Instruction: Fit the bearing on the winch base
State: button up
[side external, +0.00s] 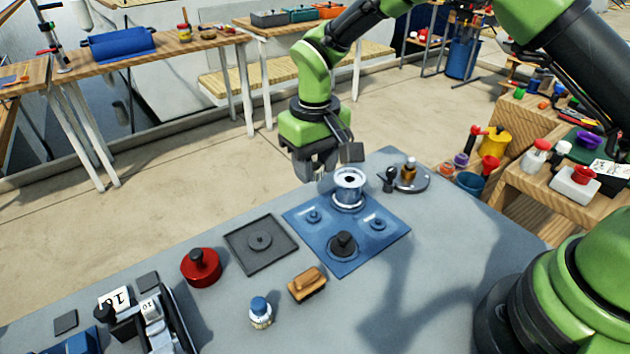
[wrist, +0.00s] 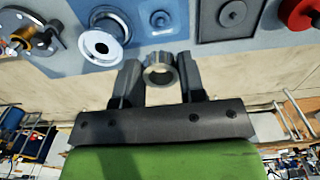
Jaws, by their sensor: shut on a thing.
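The bearing (wrist: 158,70) is a short grey metal ring with an open bore. My gripper (wrist: 158,80) is shut on it, with one finger on each side. In the side external view my gripper (side external: 316,170) hangs above the far edge of the table, to the left of the winch base and slightly higher; the bearing cannot be told apart from the fingers there. The winch base (side external: 349,190) is a silver flanged cylinder standing upright at the far corner of a blue mat (side external: 325,248). It also shows in the wrist view (wrist: 101,48), apart from the bearing.
The mat also carries a black knob (side external: 343,243) and small blue pieces (side external: 377,224). Around it are a round plate with a bottle (side external: 410,178), a black square tray (side external: 283,252), a red knobbed pot (side external: 201,267), a wooden brush (side external: 307,284) and a blue-capped jar (side external: 260,312).

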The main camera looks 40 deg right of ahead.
jog(key=shift+r, duration=0.25)
jog(key=shift+r, duration=1.45)
jog(key=m, duration=0.5)
send_over(413, 159)
notch_tip(413, 159, down, 5)
jog(key=shift+r, duration=0.1)
jog(key=shift+f, duration=1.35)
jog(key=shift+f, duration=1.65)
